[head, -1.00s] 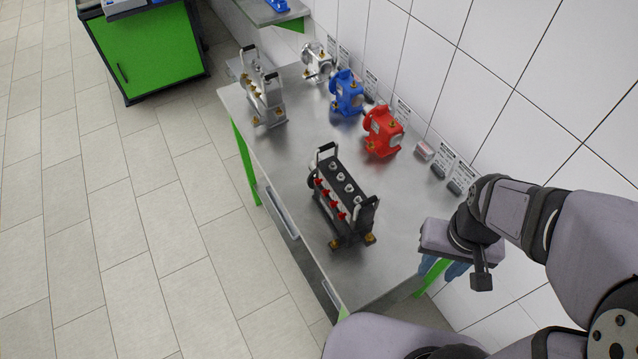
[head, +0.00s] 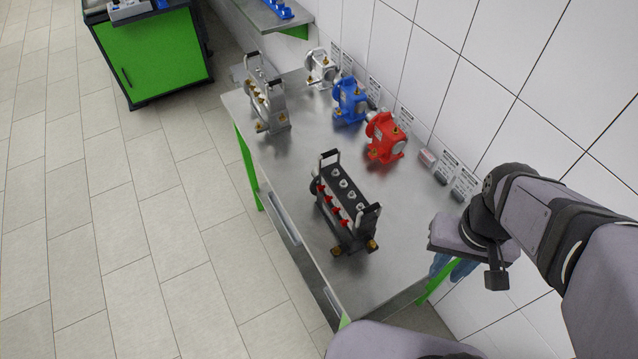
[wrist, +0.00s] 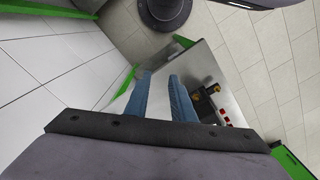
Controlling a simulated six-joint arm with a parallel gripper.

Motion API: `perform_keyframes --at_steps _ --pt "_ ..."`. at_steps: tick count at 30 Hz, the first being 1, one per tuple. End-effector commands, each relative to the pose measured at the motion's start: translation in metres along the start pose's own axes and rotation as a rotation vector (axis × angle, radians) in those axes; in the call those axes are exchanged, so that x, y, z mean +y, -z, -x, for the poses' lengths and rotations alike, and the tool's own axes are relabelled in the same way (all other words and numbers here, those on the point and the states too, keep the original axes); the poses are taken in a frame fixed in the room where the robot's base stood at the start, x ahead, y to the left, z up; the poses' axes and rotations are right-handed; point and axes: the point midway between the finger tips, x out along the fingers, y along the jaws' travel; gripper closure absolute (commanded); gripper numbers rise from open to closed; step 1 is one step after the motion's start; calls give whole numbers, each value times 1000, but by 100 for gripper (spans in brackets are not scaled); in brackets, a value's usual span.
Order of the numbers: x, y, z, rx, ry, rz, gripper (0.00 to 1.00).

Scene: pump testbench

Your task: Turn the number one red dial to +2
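A black block device (head: 352,190) with a row of several red dials (head: 336,211) along its left side stands upright on the steel bench. The numbers on the dials are too small to read, so I cannot tell which is number one. My gripper (head: 455,268), with blue fingers, is at the bench's right edge, to the right of the device and apart from it; my wrist partly hides it. In the wrist view my gripper (wrist: 160,78) has its two fingers apart with nothing between them. The red dials (wrist: 228,114) show small to the right of the fingers.
The steel bench (head: 300,170) also carries a grey device (head: 268,105) and white (head: 320,68), blue (head: 349,100) and red (head: 386,138) pumps along the tiled wall. A green cabinet (head: 155,60) stands at the far left. The bench right of the black device is clear.

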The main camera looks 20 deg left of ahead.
Motion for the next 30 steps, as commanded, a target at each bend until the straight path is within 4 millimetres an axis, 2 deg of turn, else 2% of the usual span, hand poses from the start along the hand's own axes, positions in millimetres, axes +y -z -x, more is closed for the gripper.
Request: perform_keyframes --at_steps 2,8,14,17,20,24,27,30 --pt "-1 2 13 7 0 -2 78" --pt "-16 34 13 17 4 -74 78" --pt "-44 75 16 34 15 -176 78" --pt "-67 102 17 46 25 -247 78" --pt "-100 131 17 57 41 -334 78" --pt "-155 165 16 67 69 -466 78" --pt "-193 181 14 70 89 -553 78" --pt "-222 190 14 71 106 -622 78"
